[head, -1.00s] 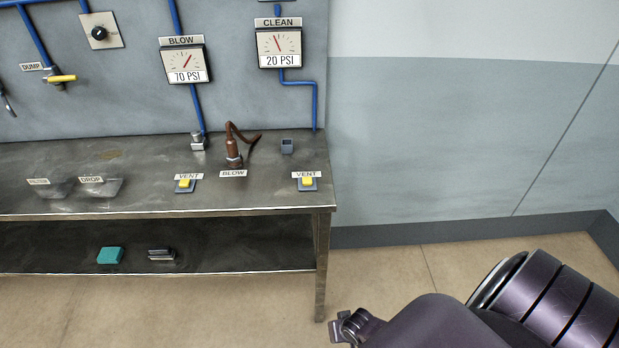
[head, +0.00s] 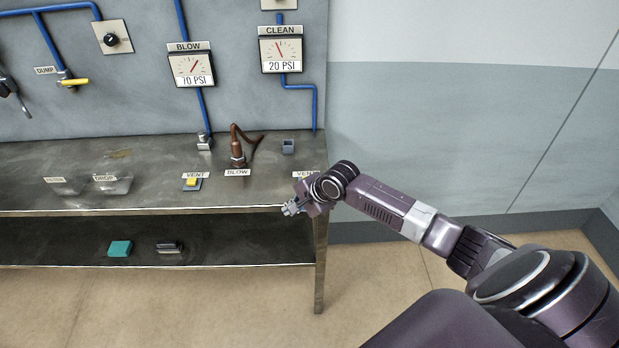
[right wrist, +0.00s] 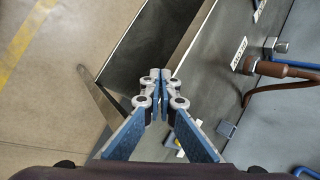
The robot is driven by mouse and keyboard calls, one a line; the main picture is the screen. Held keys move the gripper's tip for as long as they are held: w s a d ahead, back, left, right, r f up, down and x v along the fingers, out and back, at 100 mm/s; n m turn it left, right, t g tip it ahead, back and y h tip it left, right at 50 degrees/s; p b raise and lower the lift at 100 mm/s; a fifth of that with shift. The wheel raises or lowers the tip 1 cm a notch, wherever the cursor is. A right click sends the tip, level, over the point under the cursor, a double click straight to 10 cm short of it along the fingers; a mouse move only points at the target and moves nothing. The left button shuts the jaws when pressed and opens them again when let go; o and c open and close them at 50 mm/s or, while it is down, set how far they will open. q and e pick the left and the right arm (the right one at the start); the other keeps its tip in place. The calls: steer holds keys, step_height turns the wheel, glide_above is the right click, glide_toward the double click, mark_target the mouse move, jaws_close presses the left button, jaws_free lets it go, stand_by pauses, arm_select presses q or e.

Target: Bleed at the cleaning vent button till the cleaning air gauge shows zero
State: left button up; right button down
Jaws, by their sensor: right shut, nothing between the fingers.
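The CLEAN gauge (head: 282,54) hangs on the back panel and reads 20 PSI. Its VENT label (head: 303,174) shows at the right end of the bench. The button by that label is hidden behind my right gripper in the head view. In the right wrist view a small yellow patch (right wrist: 180,153), apparently the cleaning vent button, shows partly behind a finger. My right gripper (head: 290,208) is shut and empty, at the bench's front edge near the right corner. Its closed fingertips also show in the right wrist view (right wrist: 160,76). My left gripper is not in view.
The bench (head: 130,197) also carries another yellow vent button (head: 192,182) under the BLOW gauge (head: 191,68), a brown blow fitting (head: 238,155) and a small grey socket (head: 288,146). A teal block (head: 120,248) lies on the lower shelf. Floor right of the bench is clear.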

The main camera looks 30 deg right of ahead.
steer(key=w+d+r+m+t, duration=0.1)
steer(key=w+d+r+m, duration=0.2)
steer(key=d+r+m, duration=0.1)
steer(key=w+d+r+m+t, duration=0.1)
steer(key=w+d+r+m, duration=0.3)
steer(key=d+r, duration=0.3)
steer(key=shift+r+h, duration=0.3)
steer(key=shift+r, duration=0.5)
steer(key=shift+f, duration=0.15)
step_height(320, 180, down, 6)
steer(key=b, duration=0.8)
steer(key=shift+f, duration=1.3)
